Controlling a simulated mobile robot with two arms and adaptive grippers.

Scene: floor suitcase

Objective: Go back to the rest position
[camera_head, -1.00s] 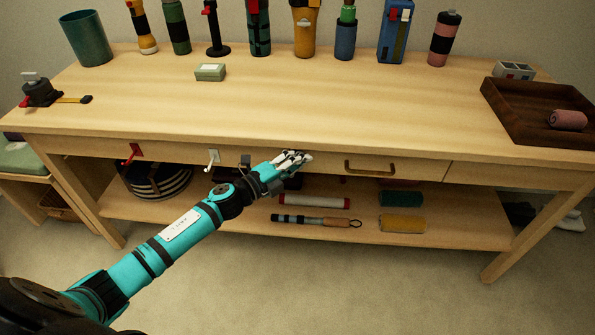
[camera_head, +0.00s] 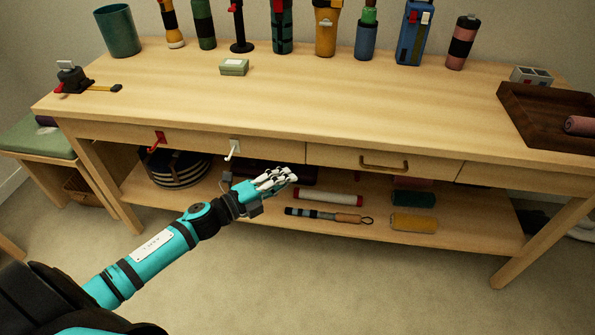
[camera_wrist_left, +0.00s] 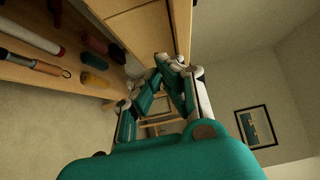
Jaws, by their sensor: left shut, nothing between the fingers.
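My left arm is teal and comes in from the lower left in the head view. Its gripper (camera_head: 280,180) is shut and empty, in front of the table (camera_head: 260,110) and below the tabletop edge, apart from it. In the left wrist view my left gripper (camera_wrist_left: 172,62) has its fingers together with nothing between them. My right gripper is not in view.
The lower shelf (camera_head: 280,225) holds a white roll (camera_head: 328,198), a wooden-handled tool (camera_head: 330,215) and a yellow roll (camera_head: 414,224). The floor (camera_head: 330,290) ahead is clear.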

